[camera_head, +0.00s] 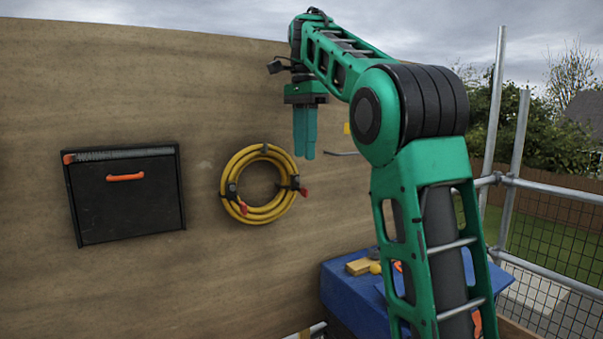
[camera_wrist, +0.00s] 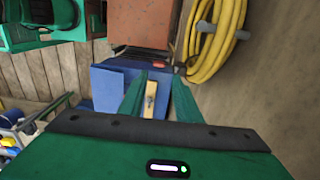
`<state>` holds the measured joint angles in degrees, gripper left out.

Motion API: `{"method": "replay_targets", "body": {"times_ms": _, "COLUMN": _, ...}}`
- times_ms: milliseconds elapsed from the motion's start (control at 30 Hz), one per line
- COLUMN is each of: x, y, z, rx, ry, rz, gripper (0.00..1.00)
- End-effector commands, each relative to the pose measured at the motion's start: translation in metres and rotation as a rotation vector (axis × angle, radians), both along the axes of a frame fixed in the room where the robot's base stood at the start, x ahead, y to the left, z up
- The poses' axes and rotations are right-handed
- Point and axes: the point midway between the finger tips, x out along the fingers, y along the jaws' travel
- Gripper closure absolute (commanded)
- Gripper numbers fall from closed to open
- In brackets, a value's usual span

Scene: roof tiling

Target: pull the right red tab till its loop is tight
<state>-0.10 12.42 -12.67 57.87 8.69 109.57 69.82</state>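A yellow hose coil (camera_head: 238,164) hangs on the wooden wall, held by dark straps. The right red tab (camera_head: 303,191) sticks out at its right side. Another red tab (camera_head: 243,208) sits at its lower left. My gripper (camera_head: 305,157) points down, above and slightly right of the coil in the picture, apart from the right tab. In the wrist view my gripper (camera_wrist: 159,90) has its fingers spread with nothing held between them. The coil (camera_wrist: 215,45) shows at upper right there with a grey strap piece.
A black case (camera_head: 125,205) with an orange handle is on the wall at left. A blue-covered surface (camera_head: 345,285) with a wooden block (camera_head: 360,266) stands below right. A thin rod (camera_head: 341,153) juts beside my fingers. Scaffold poles (camera_head: 494,110) stand at right.

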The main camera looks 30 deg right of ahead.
Motion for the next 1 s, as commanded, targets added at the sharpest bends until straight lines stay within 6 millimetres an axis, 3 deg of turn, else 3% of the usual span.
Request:
{"method": "replay_targets", "body": {"times_ms": 500, "x": -0.001, "y": 0.000, "z": -0.076, "rx": 0.000, "ry": 0.001, "rz": 0.000, "gripper": 0.70}}
{"method": "replay_targets", "body": {"times_ms": 700, "x": -0.001, "y": 0.000, "z": -0.091, "rx": 0.000, "ry": 0.000, "rz": 0.000, "gripper": 0.70}}
{"method": "replay_targets", "body": {"times_ms": 1000, "x": -0.001, "y": 0.000, "z": -0.094, "rx": -0.001, "ry": -0.001, "rz": 0.001, "gripper": 0.70}}
